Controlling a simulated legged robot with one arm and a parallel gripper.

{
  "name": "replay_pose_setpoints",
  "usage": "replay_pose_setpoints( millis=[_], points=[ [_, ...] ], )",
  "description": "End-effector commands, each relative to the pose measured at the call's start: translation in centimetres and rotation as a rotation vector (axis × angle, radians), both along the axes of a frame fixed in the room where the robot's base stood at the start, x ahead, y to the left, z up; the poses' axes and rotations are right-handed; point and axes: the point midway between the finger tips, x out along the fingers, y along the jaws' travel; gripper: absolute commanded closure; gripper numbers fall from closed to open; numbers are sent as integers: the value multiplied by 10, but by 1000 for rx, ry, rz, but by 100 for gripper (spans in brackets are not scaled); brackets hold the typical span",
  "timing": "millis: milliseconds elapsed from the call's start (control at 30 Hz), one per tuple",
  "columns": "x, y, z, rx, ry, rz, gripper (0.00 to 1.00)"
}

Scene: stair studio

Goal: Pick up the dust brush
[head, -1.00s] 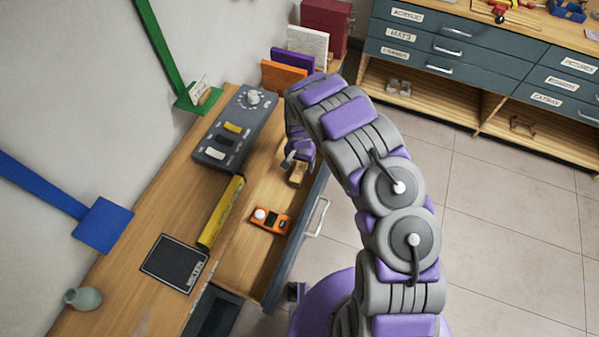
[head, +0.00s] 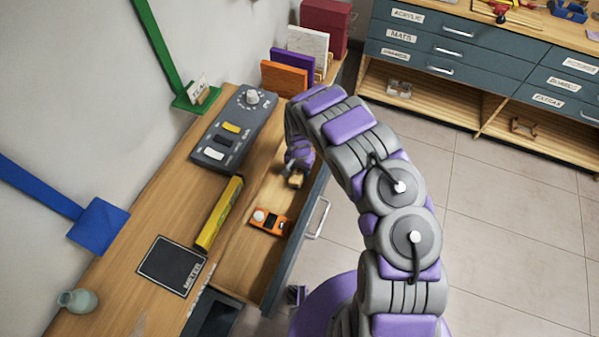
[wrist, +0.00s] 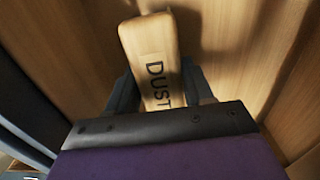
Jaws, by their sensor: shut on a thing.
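The dust brush (wrist: 152,62) shows in the wrist view as a pale wooden block with "DUST" printed on it. My gripper (wrist: 160,92) has dark fingers on both sides of it and is shut on it. In the head view the brush (head: 296,180) is a small tan piece just below my gripper (head: 297,168), inside the open drawer (head: 245,258). The brush's lower side is hidden, and I cannot tell whether it still touches the drawer floor.
An orange device (head: 268,222) lies in the drawer nearer the front.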

Motion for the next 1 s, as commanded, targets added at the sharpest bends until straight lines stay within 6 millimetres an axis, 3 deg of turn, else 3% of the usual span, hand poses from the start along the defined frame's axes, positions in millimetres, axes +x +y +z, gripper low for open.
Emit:
replay_pose_setpoints(
  millis=[167, 533, 667, 1000],
  points=[
    [0, 0, 0, 0, 0, 0, 81],
    [0, 0, 8, -1, -1, 1, 81],
    [0, 0, 24, -1, -1, 0, 81],
    [1, 1, 88, 0, -3, 0, 81]
  ],
)
